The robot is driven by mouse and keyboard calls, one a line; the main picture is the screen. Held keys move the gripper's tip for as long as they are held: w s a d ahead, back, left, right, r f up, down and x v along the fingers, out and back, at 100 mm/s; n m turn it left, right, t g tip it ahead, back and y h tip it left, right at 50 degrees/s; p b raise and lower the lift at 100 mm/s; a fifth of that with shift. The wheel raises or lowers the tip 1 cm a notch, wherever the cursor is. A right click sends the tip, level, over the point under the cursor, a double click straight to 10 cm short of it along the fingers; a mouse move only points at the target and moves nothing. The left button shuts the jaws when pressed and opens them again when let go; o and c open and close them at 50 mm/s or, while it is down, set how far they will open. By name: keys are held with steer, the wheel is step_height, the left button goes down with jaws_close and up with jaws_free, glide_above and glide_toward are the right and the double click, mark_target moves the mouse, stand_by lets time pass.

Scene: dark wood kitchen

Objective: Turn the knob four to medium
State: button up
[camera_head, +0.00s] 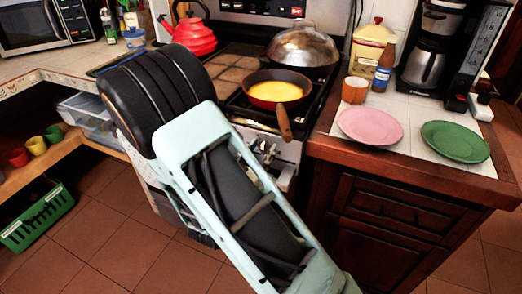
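The stove (228,68) stands in the middle of the view, with its front turned toward me. A few pale metallic knobs (266,152) show on its front panel, just below the pan handle and right of my arm. The rest of the knob row is hidden behind my arm. I cannot tell which knob is number four or how any knob is set. My large black and light blue arm crosses the view in front of the stove. My gripper cannot be made out; the arm hides that area.
A frying pan (275,91) with yellow contents sits on the stove, its wooden handle (284,124) jutting over the front edge. A domed lid (302,46) and red kettle (194,36) stand behind. Pink (370,126) and green (455,141) plates lie on the right counter. Floor is open at lower left.

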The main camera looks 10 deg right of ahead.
steer(key=c, duration=0.6)
steer(key=shift+o, duration=0.2)
steer(key=shift+n+p, duration=0.3)
steer(key=shift+p, duration=0.1)
steer(key=n+p, duration=0.2)
steer(key=p, duration=0.1)
steer(key=shift+w+a+r+n, duration=0.1)
steer(key=shift+a+r+n, duration=0.1)
steer(key=shift+n, duration=0.1)
steer(key=n+p, duration=0.4)
steer(key=shift+w+a+f+n, duration=0.1)
steer(key=shift+a+n, duration=0.05)
steer(key=shift+n, duration=0.15)
steer(key=n+p, duration=0.4)
steer(key=n, duration=0.1)
steer(key=shift+w+a+f, duration=0.1)
steer(key=shift+f, duration=0.15)
steer(key=shift+f+n+p, duration=0.2)
steer(key=shift+n+p, duration=0.45)
steer(key=shift+n, duration=0.55)
steer(key=shift+f+n+p, duration=0.15)
steer(key=shift+n+p, duration=0.5)
steer(key=shift+n, duration=0.55)
